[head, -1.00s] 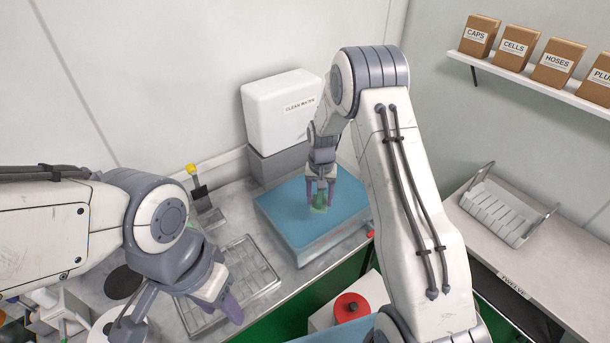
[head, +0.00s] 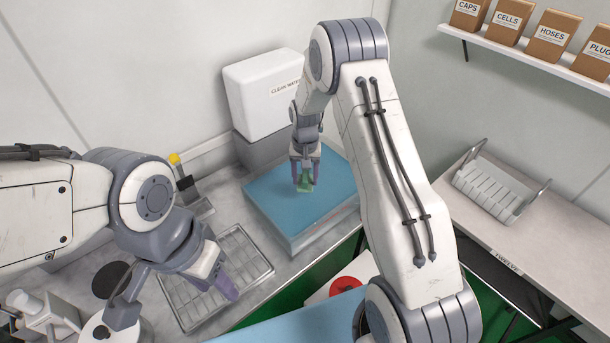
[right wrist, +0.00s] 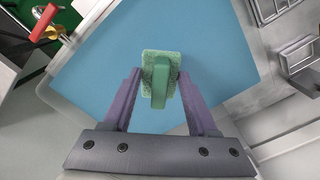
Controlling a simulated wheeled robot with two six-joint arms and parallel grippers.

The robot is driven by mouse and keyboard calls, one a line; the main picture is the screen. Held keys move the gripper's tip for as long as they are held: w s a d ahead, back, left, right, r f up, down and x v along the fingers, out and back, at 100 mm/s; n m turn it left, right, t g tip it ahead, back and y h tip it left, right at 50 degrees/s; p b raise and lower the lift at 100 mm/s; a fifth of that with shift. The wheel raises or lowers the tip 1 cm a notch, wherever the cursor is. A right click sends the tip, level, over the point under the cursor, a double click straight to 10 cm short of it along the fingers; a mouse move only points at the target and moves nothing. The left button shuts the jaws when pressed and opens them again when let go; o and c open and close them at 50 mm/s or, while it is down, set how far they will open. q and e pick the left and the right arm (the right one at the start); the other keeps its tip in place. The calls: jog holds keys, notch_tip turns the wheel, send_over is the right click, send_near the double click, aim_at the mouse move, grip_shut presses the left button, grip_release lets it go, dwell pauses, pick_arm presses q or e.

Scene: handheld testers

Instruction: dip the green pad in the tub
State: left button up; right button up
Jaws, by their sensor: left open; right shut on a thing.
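The tub (head: 322,232) stands on the counter with clear walls and is filled with blue liquid. It also fills much of the right wrist view (right wrist: 62,104). My right gripper (head: 304,172) points down over the tub, shut on the green pad (head: 304,186) by its darker green handle. In the right wrist view the light green pad (right wrist: 149,70) shows whole beyond the fingertips, against the blue surface. I cannot tell for certain whether it touches the liquid. My left gripper (head: 224,284) is open and empty, over the front of the wire rack.
The wire rack on a tray (head: 250,262) lies left of the tub. A white clean water tank (head: 262,95) stands behind it. A yellow-knobbed lever (head: 176,160) is at the back left. A red round item (head: 345,285) is low in front. A white rack (head: 490,190) stands right.

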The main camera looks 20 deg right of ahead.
jog(key=shift+f+b, duration=2.85)
jog(key=shift+f, duration=1.75)
notch_tip(320, 180, up, 13)
jog(key=p, duration=0.9)
jog(key=shift+s, duration=0.1)
